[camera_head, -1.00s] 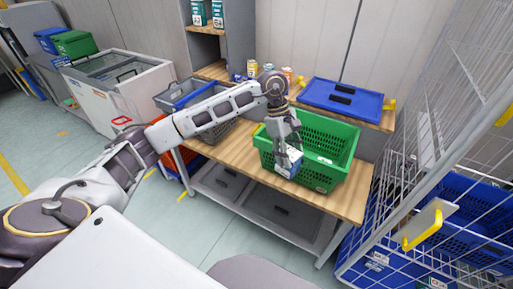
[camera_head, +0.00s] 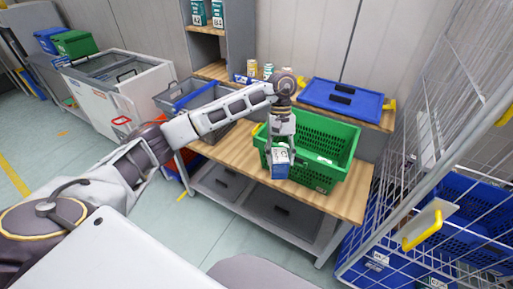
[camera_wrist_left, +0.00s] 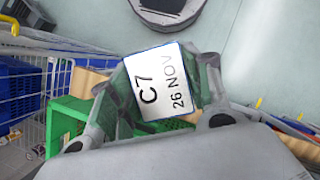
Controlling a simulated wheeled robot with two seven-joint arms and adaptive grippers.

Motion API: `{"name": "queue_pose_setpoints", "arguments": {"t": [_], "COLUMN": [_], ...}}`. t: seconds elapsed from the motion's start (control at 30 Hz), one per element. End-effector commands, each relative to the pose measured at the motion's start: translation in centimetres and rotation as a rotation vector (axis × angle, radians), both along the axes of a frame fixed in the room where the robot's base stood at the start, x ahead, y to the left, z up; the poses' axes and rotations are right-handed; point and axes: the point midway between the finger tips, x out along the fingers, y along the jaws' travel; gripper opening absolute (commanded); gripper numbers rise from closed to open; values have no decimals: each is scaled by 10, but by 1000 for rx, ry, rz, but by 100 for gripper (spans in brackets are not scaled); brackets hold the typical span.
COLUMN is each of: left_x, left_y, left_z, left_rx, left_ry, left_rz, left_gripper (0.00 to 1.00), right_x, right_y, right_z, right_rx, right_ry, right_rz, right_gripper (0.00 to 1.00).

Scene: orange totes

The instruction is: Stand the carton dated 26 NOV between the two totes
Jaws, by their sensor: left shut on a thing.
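My left gripper (camera_head: 281,143) is shut on a blue and white carton (camera_head: 280,164) and holds it nearly upright in front of the green tote (camera_head: 328,180). In the left wrist view the carton's white face (camera_wrist_left: 160,82) reads "C7" and "26 NOV". The carton overlaps the green tote's front left part in the head view; I cannot tell whether they touch. A grey tote (camera_head: 219,132) stands left of the green one on the wooden tabletop (camera_head: 229,152), partly hidden by my left arm. A narrow strip of tabletop lies between them. My right gripper is not in view.
A blue lid or flat crate (camera_head: 342,97) lies on a shelf behind the green tote, near several small cans (camera_head: 253,69). A wire cage (camera_head: 430,175) with blue crates stands close on the right. The tabletop is bare along the front edge.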

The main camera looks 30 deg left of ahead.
Motion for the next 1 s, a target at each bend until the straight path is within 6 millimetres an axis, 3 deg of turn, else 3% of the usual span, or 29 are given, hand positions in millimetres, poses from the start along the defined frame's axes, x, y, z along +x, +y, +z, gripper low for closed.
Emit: {"name": "queue_pose_setpoints", "arguments": {"t": [0.47,0.7,1.0], "left_x": [-7,-18,-29], "left_y": [22,37,41], "left_z": [-44,-92,-142], "left_rx": [1,1,0], "left_ry": [1,3,-1], "left_rz": [-350,-501,-508], "left_gripper": [16,16,16], "right_x": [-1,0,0], "right_y": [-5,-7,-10], "right_z": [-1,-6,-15], "right_rx": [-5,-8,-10], "right_ry": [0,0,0], "right_rz": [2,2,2], "right_gripper": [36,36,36]}}
